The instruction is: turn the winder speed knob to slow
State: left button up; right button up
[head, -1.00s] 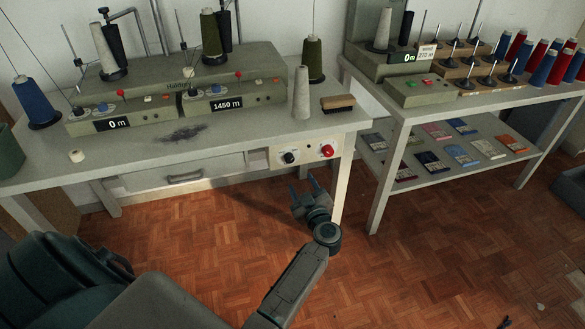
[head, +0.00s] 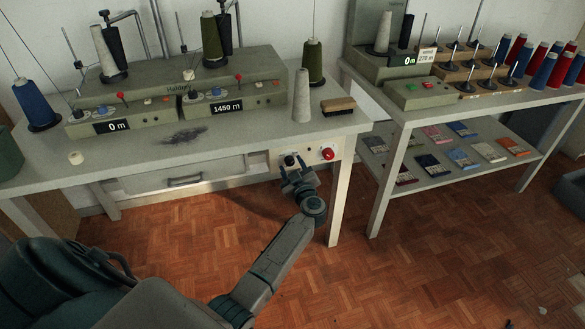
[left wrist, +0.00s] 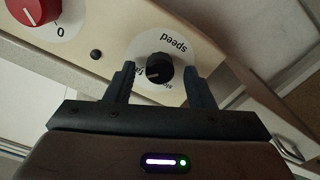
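The black speed knob (head: 289,160) sits on the pale control panel (head: 311,155) at the table's front edge. In the left wrist view the knob (left wrist: 158,68) is on a white round dial (left wrist: 172,45), seen upside down, marked "speed". Smaller words beside the knob are partly covered by the knob and a finger. A light mark on the knob's face points to the lower left there. My left gripper (head: 295,174) is open, with one finger on each side of the knob; I cannot tell whether they touch it. My right gripper is not in view.
A red knob (head: 328,154) is right of the speed knob on the same panel. A drawer (head: 185,181) is to the left. The winder (head: 180,90), cones and a brush (head: 338,105) stand on the table above. The floor in front is clear.

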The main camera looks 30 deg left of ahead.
pick_arm(q)
jog(key=c, duration=0.8)
jog(key=shift+c, duration=0.2)
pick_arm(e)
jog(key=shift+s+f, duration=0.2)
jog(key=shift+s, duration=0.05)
